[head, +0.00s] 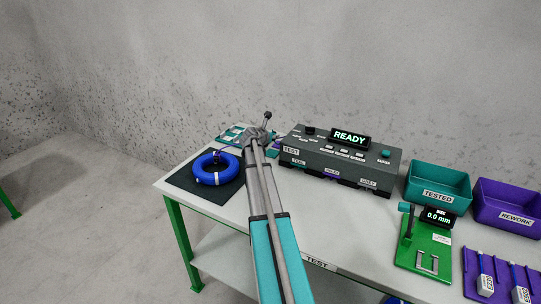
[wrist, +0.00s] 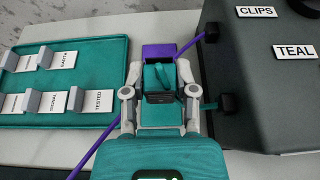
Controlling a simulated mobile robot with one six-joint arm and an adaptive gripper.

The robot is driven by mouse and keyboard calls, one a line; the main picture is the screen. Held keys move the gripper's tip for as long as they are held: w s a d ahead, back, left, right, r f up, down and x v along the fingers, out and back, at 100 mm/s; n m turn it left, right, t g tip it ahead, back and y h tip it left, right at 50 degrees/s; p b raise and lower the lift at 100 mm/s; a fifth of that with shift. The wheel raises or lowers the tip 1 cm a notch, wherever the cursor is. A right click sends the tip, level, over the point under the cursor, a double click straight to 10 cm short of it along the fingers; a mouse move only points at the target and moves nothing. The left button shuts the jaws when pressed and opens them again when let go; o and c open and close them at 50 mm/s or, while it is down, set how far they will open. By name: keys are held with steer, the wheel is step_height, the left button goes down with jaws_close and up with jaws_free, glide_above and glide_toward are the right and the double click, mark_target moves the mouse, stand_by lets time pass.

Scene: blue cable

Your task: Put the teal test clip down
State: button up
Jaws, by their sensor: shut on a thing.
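My gripper (wrist: 159,70) is shut on the teal test clip (wrist: 160,84), whose body sits between the two fingers in the wrist view. A teal lead stub shows at the side of the tester, beside the right finger. In the head view my gripper (head: 258,133) is at the left end of the tester, and the clip cannot be made out there. A purple clip (wrist: 158,50) lies just beyond the teal one. I cannot tell whether the teal clip touches the surface below.
The dark tester (head: 340,155) reads READY; its side (wrist: 265,80) is close on the right. A teal tray (wrist: 100,45) with labelled cards is on the left. A purple lead (wrist: 95,150) runs under my gripper. A blue cable coil (head: 217,168) lies on a dark mat (head: 200,190).

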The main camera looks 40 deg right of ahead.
mark_target(272, 154)
steer(key=shift+f+b, duration=1.15)
steer(key=shift+f, duration=0.35)
steer(key=shift+f+b, duration=1.9)
steer(key=shift+f, duration=0.15)
steer(key=o, duration=0.8)
steer(key=shift+r, duration=0.2)
steer(key=shift+a+r, duration=0.15)
steer(key=shift+a, duration=0.05)
steer(key=p+v, duration=0.4)
steer(key=v, duration=0.6)
steer(key=shift+s+a+r, duration=0.1)
steer(key=shift+s+a, duration=0.05)
steer(key=shift+a, duration=0.05)
steer(key=shift+a+r+p, duration=0.15)
steer(key=shift+a+p, duration=0.2)
steer(key=shift+a, duration=0.15)
